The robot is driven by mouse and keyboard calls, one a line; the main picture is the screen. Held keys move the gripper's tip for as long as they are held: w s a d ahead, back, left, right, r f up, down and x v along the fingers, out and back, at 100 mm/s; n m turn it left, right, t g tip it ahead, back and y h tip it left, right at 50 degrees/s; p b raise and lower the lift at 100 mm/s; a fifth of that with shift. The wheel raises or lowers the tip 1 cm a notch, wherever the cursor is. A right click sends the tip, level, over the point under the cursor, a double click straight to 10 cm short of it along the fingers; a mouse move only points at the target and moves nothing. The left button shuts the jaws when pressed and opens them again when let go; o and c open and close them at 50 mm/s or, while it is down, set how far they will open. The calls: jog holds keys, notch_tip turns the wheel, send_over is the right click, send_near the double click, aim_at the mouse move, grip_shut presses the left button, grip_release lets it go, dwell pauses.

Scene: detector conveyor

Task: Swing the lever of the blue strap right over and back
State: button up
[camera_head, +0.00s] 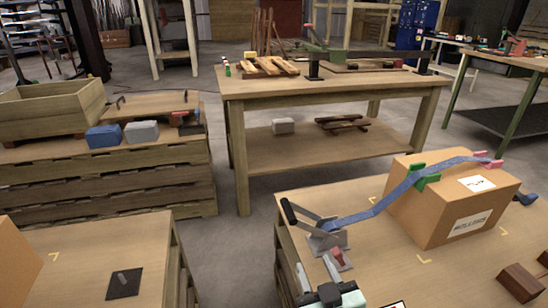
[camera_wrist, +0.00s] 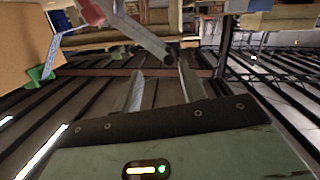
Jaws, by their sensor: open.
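The blue strap (camera_head: 375,208) runs over a cardboard box (camera_head: 430,222) to a metal buckle at the table's left side. Its lever (camera_head: 290,213) has a black grip and slants up to the left. A red part (camera_head: 337,257) sits on the buckle's near side. My gripper (camera_head: 316,268) is open and empty, just in front of the buckle. In the wrist view, the lever (camera_wrist: 146,38) reaches toward my open gripper (camera_wrist: 160,68), its dark end near the fingertips. It is not between the fingers; contact cannot be told. The strap (camera_wrist: 62,38) shows at left.
Brown blocks (camera_head: 520,281) lie at the right. A gap of floor separates this table from the left table (camera_head: 90,240) and the workbench (camera_head: 330,88).

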jog(key=r+n+t+y, duration=0.1)
jog(key=r, duration=0.1)
jog(key=b, duration=0.3)
send_near(285, 203)
jog(key=w, duration=0.3)
jog(key=w+a, duration=0.1)
jog(key=w, duration=0.2)
jog(key=w+f, duration=0.1)
jog(key=w, duration=0.2)
jog(key=shift+a, duration=0.25)
grip_shut()
